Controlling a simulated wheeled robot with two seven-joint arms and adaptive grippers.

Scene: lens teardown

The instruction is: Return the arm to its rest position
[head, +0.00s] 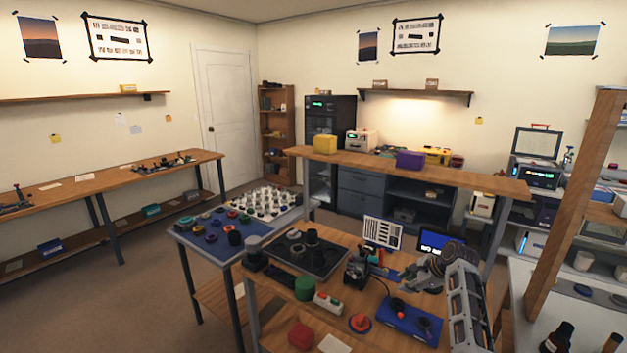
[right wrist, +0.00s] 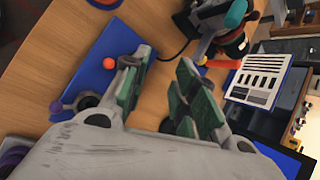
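My right arm (head: 466,298) reaches in from the lower right of the head view. Its gripper (head: 408,278) is above the wooden workbench, near a blue tray (head: 412,322). In the right wrist view the two green-padded fingers of the right gripper (right wrist: 160,75) stand apart, with bare wood showing between them and nothing held. The blue tray (right wrist: 84,85) lies below and left of the fingers there, with a small orange-red ball-like knob on it. My left gripper and left arm are not in view.
A black stand-like tool (head: 356,269) and a white chart card (head: 383,232) stand close to the right gripper. A lit blue screen (head: 440,242) is behind it. A wooden post (head: 572,215) rises to the right. A dark tray (head: 302,254) with round parts lies left.

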